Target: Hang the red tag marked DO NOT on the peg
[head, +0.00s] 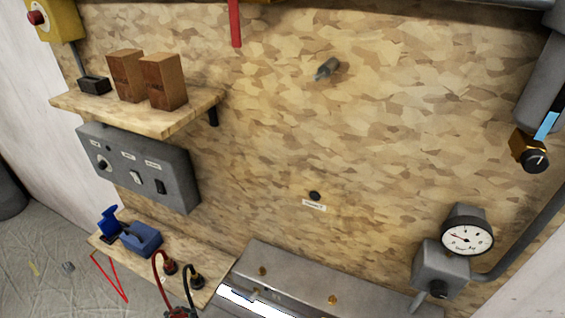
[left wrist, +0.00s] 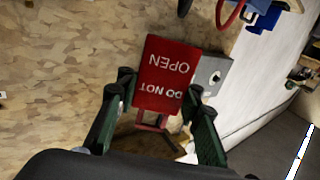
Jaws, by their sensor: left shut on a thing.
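The red tag (left wrist: 160,68) shows in the left wrist view, with white letters "DO NOT OPEN" that read upside down. My left gripper (left wrist: 158,105) is shut on the tag's narrow end, where a red frame or loop shows between the green-padded fingers. The tag extends beyond the fingertips. The peg (head: 327,69) is a short dark grey rod that sticks out of the wood board in the upper middle of the head view, with nothing on it. My left gripper cannot be made out in the head view. My right gripper is in neither view.
A red strip (head: 235,22) hangs in at the head view's top edge; I cannot tell what it belongs to. A shelf (head: 185,112) with wooden blocks (head: 163,82) is at left, above a grey switch panel (head: 140,168). A gauge (head: 467,238) is at lower right. The board around the peg is clear.

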